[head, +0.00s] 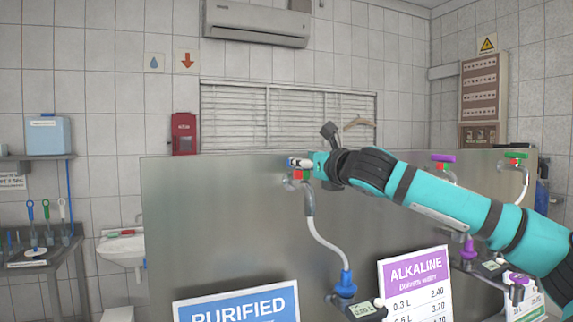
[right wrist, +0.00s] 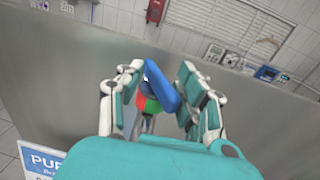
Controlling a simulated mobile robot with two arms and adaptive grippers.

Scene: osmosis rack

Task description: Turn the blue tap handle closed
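The blue tap handle (right wrist: 161,87) shows in the right wrist view, tilted, above a red and green disc (right wrist: 149,104). My right gripper (right wrist: 160,76) is open, with one finger on each side of the handle. Gaps seem to show between handle and fingers, but I cannot rule out a light touch. In the head view my right gripper (head: 301,163) is at the tap (head: 308,198) on the steel panel and hides most of the handle. A white hose runs down from this tap to a blue nozzle (head: 346,284). My left gripper is not in view.
A steel panel (head: 220,230) stands right behind the tap. A purple-handled tap (head: 443,158) and a green-handled tap (head: 516,155) are to the right. A blue PURIFIED sign (head: 238,304) and a purple ALKALINE sign (head: 415,270) stand below.

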